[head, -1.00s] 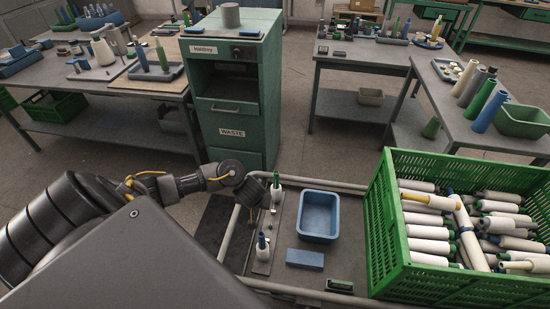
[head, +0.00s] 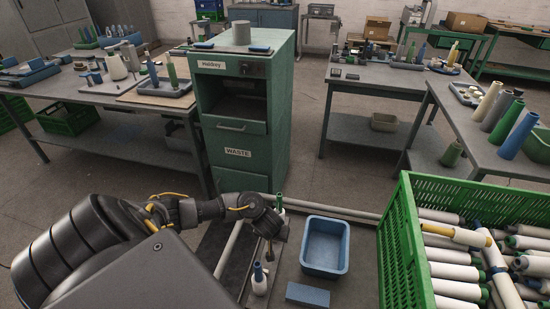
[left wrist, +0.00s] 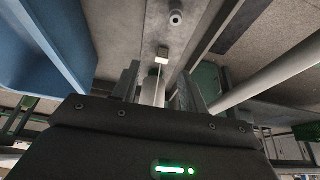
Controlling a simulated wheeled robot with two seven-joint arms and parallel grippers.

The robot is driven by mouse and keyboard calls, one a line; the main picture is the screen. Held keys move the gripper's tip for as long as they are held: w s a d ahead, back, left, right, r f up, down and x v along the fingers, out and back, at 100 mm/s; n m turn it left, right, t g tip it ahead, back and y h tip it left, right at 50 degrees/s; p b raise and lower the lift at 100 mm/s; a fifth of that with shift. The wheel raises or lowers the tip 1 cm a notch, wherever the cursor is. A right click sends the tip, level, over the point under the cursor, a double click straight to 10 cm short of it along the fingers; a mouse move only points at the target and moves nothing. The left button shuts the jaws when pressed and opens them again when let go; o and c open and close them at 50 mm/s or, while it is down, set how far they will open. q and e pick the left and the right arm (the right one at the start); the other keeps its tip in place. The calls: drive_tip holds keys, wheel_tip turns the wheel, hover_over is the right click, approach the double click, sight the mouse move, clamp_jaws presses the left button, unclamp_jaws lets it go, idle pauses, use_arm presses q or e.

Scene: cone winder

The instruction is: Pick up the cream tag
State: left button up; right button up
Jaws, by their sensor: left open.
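A small cream block (left wrist: 162,53), which looks like the cream tag, shows in the left wrist view just beyond my fingertips. A thin pale line runs from it back between my fingers. My left gripper (left wrist: 157,85) is open. A whitish cylinder (left wrist: 153,92) shows between the fingers, and I cannot tell whether they touch it. In the head view my left gripper (head: 270,243) points down over the narrow grey strip, between a white holder with a blue top (head: 259,277) and a green-topped one (head: 280,205). I cannot make out the tag there. My right gripper is not in view.
A blue bin (head: 325,245) and a flat blue block (head: 308,295) lie right of my left gripper. A green crate (head: 405,245) full of cones stands farther right. A grey rail (left wrist: 270,72) passes beside my fingers.

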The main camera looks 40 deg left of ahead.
use_arm(q)
drive_tip(key=b+x, duration=0.2)
drive_tip(key=x, duration=0.2)
drive_tip(key=shift+a+r, duration=0.1)
drive_tip(key=shift+a, duration=0.1)
drive_tip(key=shift+w+a+f+b, duration=0.1)
drive_tip(key=shift+w+f+b, duration=0.15)
drive_tip(key=shift+f+b, duration=0.25)
drive_tip(key=c, duration=0.8)
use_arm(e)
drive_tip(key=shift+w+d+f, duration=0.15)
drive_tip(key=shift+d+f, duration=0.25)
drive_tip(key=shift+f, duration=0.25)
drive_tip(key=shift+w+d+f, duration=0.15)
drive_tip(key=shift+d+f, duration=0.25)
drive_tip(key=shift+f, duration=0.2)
